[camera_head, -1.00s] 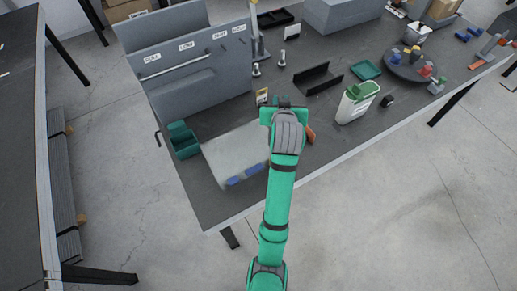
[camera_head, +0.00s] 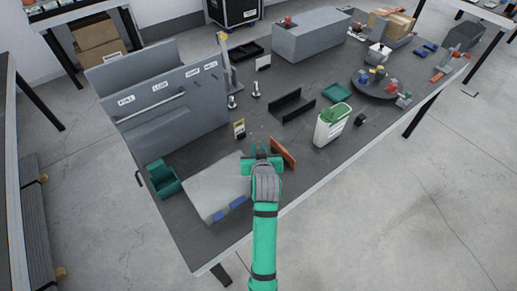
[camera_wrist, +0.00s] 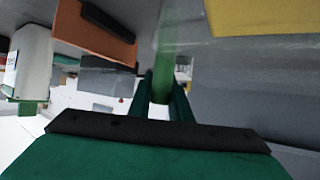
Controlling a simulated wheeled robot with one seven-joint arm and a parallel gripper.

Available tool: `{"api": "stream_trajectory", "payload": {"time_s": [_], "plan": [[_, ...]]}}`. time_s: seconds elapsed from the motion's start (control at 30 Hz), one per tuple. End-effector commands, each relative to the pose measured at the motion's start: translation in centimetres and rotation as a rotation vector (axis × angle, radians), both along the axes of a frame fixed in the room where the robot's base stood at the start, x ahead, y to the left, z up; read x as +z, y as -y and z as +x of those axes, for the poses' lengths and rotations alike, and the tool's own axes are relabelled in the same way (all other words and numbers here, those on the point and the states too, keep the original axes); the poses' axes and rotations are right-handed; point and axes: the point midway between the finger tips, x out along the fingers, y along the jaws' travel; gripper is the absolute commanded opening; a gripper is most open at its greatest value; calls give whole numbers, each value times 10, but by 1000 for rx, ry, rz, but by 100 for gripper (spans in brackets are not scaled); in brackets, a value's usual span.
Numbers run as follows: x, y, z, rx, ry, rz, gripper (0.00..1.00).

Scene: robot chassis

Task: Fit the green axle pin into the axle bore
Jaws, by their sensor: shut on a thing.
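My gripper (camera_head: 262,152) is over the front part of the grey table, near the right edge of a light grey plate. In the wrist view my gripper (camera_wrist: 165,95) is shut on the green axle pin (camera_wrist: 164,58). The pin is slim and points away from the fingers toward the top of that picture; it looks blurred and its far end is hard to make out. In the head view the pin cannot be told from the green fingers. I cannot make out the axle bore in either view.
The light grey plate (camera_head: 205,190) has blue pieces (camera_head: 230,208) at its front edge. An orange-brown bracket (camera_head: 284,152) stands just right of my gripper. A green bin (camera_head: 163,180) is at left, a grey labelled panel (camera_head: 175,105) behind, and a white green-topped container (camera_head: 332,125) at right.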

Motion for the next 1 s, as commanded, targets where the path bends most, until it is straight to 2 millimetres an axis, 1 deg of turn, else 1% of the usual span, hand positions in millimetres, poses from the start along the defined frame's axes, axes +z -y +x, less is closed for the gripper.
{"api": "stream_trajectory", "payload": {"time_s": [0.17, 0.2, 0.23, 0.27, 0.5, 0.6, 0.67, 0.77, 1.0], "plan": [[-3, 0, 0, 0, 0, 0, 0], [-2, 0, 0, 0, 0, 0, 27], [-2, 0, 0, 0, 0, 0, 34], [-2, 0, 0, 0, 0, 0, 36], [-2, 0, 0, 0, 0, 0, 36], [1, 0, 0, 0, 1, 0, 36], [3, 0, -4, 0, 1, 0, 36], [9, 1, -15, 0, 1, 0, 36], [32, 5, -58, -1, 2, 0, 36]]}}
